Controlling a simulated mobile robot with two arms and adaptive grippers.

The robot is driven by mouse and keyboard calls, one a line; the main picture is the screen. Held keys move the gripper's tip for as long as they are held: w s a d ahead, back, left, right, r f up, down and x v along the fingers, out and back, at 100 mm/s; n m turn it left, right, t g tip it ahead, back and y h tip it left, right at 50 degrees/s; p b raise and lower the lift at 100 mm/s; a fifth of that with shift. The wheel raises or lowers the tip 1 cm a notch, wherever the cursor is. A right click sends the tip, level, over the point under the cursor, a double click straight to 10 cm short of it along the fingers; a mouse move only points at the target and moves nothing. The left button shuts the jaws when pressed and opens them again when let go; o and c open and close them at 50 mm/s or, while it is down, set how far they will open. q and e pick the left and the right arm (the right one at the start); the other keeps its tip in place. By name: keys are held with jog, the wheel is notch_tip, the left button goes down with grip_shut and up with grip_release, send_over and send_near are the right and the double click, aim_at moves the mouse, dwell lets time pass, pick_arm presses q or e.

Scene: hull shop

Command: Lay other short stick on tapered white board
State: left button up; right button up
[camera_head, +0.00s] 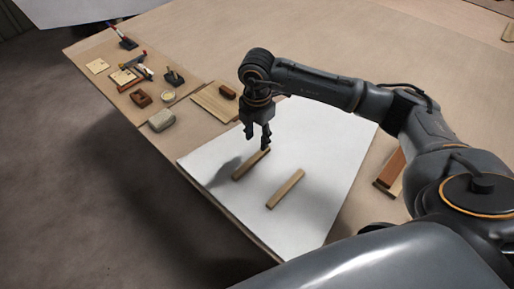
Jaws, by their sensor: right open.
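The white board (325,140) lies flat on the table and narrows in the picture. Two short light-wood sticks lie on it, roughly parallel and apart. The left stick (249,166) is nearer the board's left edge; the right stick (285,189) lies nearer the middle. My right gripper (258,143) is open and points down at the far end of the left stick. One fingertip overlaps that end in the picture; I cannot tell whether it touches. My left gripper is not in view.
Left of the board are a thin wooden panel (213,103), a grey-green block (161,121), a red-brown block (141,98) and several small tools. Reddish-brown wood pieces (390,170) lie to the right, beside my arm. The table's left edge runs close to the board.

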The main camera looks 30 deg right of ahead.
jog(key=shift+r, duration=2.2)
